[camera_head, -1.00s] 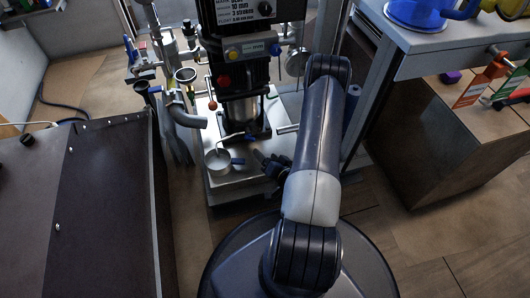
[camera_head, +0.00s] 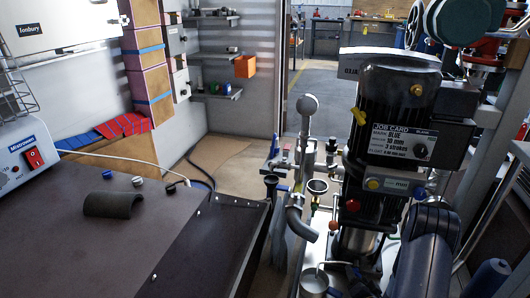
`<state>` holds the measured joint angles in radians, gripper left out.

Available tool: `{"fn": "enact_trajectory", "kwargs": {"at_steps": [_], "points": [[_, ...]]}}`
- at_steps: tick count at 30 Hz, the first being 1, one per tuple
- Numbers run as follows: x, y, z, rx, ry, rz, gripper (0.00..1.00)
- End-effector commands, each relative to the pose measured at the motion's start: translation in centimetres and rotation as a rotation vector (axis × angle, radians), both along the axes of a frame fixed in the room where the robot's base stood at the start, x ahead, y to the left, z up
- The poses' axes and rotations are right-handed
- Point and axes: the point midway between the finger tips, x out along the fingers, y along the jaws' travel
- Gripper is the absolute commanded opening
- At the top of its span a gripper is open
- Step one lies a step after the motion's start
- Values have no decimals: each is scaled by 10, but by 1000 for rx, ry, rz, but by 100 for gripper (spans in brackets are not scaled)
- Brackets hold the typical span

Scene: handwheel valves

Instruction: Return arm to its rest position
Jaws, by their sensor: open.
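My arm (camera_head: 425,262) rises from the bottom edge at the right, in front of the machine. My gripper (camera_head: 360,282) shows only in part at the bottom edge, small and dark, beside the base of the machine. It is open, and I see nothing held in it. A small metal cup (camera_head: 313,281) stands just left of it. The black machine (camera_head: 388,115) with a job card (camera_head: 402,143) stands upright behind the arm.
A dark bench (camera_head: 150,225) with a curved dark piece (camera_head: 113,204) fills the lower left. A bent grey pipe (camera_head: 299,222) and valve fittings stand left of the machine. A grey frame post (camera_head: 490,150) is close on the right. Open floor (camera_head: 335,95) lies far behind.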

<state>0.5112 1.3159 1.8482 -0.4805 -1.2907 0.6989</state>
Motion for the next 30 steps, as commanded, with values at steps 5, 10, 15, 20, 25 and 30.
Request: {"fn": "enact_trajectory", "kwargs": {"at_steps": [5,10,15,20,25,30], "points": [[-2,2,4,-95,32,0,65],[-2,2,3,-142,45,-1,65],[-3,2,3,-151,48,-2,65],[-3,2,2,-151,48,-1,65],[-3,1,1,-131,41,-1,65],[-3,-1,-1,-45,16,-3,65]]}}
